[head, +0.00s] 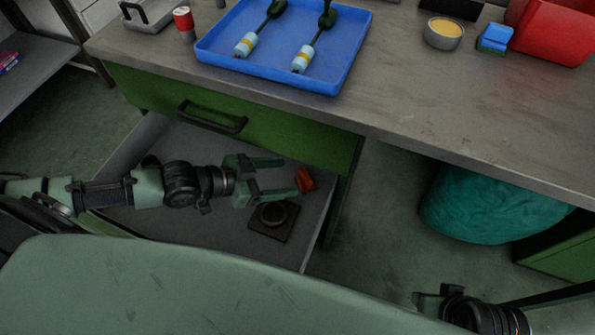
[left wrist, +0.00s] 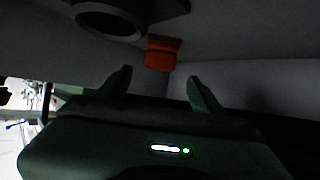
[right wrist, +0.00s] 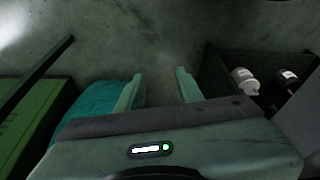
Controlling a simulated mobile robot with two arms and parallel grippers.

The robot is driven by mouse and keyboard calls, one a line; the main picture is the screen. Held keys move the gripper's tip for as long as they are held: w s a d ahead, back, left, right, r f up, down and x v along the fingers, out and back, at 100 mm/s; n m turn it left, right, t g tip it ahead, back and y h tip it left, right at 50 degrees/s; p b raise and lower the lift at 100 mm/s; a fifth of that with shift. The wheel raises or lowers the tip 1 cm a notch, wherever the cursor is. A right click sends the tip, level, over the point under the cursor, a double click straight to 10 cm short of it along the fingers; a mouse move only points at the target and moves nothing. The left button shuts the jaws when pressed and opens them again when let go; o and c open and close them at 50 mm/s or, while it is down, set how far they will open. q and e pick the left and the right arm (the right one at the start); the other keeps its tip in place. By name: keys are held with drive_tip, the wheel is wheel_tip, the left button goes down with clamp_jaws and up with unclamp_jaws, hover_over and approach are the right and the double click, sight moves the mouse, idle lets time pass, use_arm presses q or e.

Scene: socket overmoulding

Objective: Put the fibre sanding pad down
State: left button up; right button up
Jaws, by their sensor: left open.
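A small orange-red block (head: 304,179), which looks like the fibre sanding pad, is in the open drawer (head: 205,143) near its right wall. My left gripper (head: 288,176) is inside the drawer, open and empty, its fingertips just short of the block. In the left wrist view the orange-red block (left wrist: 162,53) shows beyond the gap between the two fingers (left wrist: 160,76), apart from both. My right gripper (right wrist: 156,84) is open with nothing between its fingers. In the head view only part of it shows at the lower right, low beside the bench.
A dark square piece with a round ring (head: 273,218) lies in the drawer beside the left fingers. On the bench stand a blue tray (head: 275,77) with two cabled parts, a red bin (head: 553,28), a blue-green sponge (head: 495,38) and a round tin (head: 443,34). A teal sack (head: 485,205) is below.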

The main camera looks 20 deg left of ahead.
use_arm(q)
drive_tip(key=p+v, duration=0.1)
drive_tip(key=v, duration=0.4)
idle(0.5)
